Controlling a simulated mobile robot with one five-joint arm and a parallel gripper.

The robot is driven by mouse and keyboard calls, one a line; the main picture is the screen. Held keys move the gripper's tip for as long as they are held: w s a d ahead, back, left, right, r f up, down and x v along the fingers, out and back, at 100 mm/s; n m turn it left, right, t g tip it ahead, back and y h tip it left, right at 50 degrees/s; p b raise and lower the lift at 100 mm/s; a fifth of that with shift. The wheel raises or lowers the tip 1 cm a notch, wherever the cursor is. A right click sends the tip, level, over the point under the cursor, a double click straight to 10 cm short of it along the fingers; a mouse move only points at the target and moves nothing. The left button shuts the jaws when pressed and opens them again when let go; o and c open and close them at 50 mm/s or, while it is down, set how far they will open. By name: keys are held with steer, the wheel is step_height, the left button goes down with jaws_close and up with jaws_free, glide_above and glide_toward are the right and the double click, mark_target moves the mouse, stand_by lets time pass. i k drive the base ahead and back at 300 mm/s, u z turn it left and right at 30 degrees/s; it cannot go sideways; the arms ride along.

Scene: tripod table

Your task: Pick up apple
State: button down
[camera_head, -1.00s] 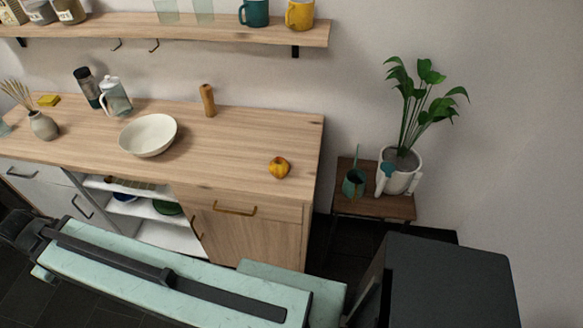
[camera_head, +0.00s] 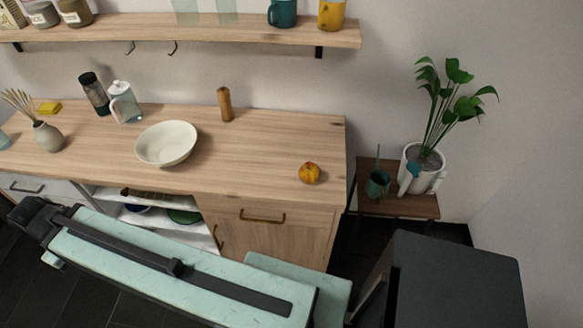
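The apple (camera_head: 309,173), yellow-orange with some red, sits on the wooden counter (camera_head: 270,150) near its front right corner. Nothing touches it. My pale green arm crosses the lower part of the view, in front of and below the counter. Its dark end (camera_head: 38,222) is at the left edge, far to the left of the apple. I cannot make out the gripper's fingers there, so whether it is open or shut does not show.
A white bowl (camera_head: 166,144) and a wooden mill (camera_head: 225,104) stand behind and left of the apple. A glass jug (camera_head: 125,103) and dark bottle (camera_head: 94,94) are farther left. A shelf (camera_head: 200,37) hangs above. A plant (camera_head: 440,115) stands right, on a low side table (camera_head: 400,203).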

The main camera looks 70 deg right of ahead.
mark_target(309, 172)
steer(key=z, duration=0.8)
steer(key=i, duration=0.1)
steer(key=z, duration=4.85)
steer(key=i, duration=0.45)
steer(key=u, duration=3.5)
